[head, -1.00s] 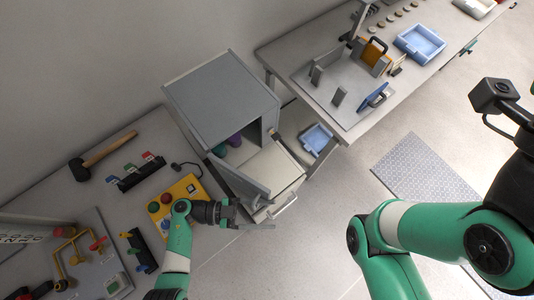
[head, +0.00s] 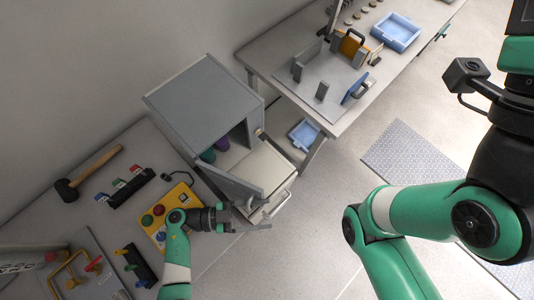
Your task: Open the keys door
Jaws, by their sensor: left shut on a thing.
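The grey box cabinet (head: 205,100) stands in the middle with its front open. A grey door panel (head: 231,180) is swung out from its left side. A cream panel (head: 265,168) with a silver bar handle (head: 277,208) sticks out at the front, right of the grey door. A purple thing (head: 222,143) and a green thing (head: 208,155) show inside the cabinet. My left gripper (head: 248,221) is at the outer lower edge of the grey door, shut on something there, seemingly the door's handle. The grasped part is mostly hidden. My right gripper is out of frame.
A yellow button box (head: 172,205) is close to my left arm. A hammer (head: 90,173) and block racks lie on the left table. The right table (head: 335,118) holds a grey fixture and blue tray (head: 396,32). The floor in front is clear.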

